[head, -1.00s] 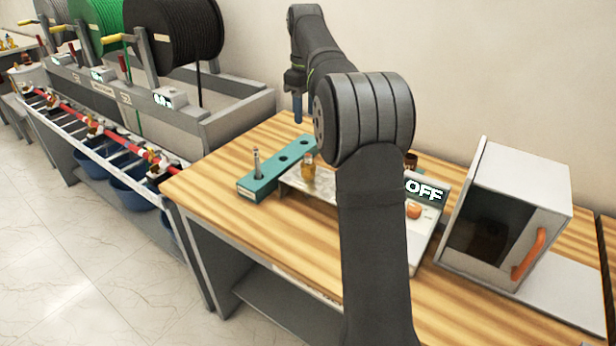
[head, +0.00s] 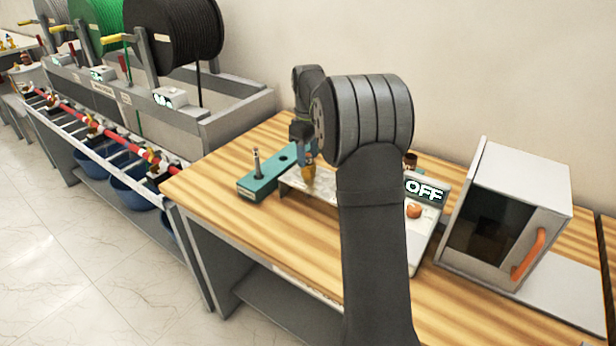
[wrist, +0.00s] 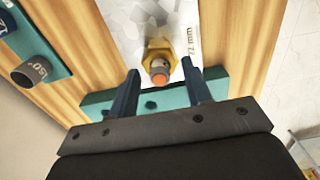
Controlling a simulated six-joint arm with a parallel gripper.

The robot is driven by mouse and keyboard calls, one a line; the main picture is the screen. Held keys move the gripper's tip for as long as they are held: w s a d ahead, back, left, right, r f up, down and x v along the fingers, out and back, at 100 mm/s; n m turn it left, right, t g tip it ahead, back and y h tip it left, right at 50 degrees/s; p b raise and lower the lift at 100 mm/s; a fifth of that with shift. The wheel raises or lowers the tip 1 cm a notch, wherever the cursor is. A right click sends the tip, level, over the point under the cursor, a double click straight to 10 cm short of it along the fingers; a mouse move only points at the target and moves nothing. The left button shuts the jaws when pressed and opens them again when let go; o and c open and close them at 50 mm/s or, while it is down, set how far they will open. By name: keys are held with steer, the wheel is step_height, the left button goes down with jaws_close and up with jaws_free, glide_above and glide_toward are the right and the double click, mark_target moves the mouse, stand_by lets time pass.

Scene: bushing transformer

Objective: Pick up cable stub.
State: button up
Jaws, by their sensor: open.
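The likely cable stub is an upright piece with a grey round body and a copper-orange end (wrist: 158,76), seen end-on in the wrist view. It stands in a brass hex fitting (wrist: 160,54) on a metal plate (wrist: 125,25) marked 72 mm. In the head view the brass fitting (head: 309,177) stands at the plate's left part. My gripper (wrist: 160,68) is open, with one finger on each side of the stub and visible gaps. In the head view my gripper (head: 306,155) is low over the fitting, partly behind my own arm.
A teal block (head: 262,183) with holes and an upright metal peg (head: 257,163) is beside the plate. A box showing OFF (head: 425,191) and a grey oven-like cabinet (head: 505,215) stand to the right. The wooden table's front left (head: 215,190) is clear.

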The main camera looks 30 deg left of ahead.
jaws_close()
steer(key=shift+r, duration=0.15)
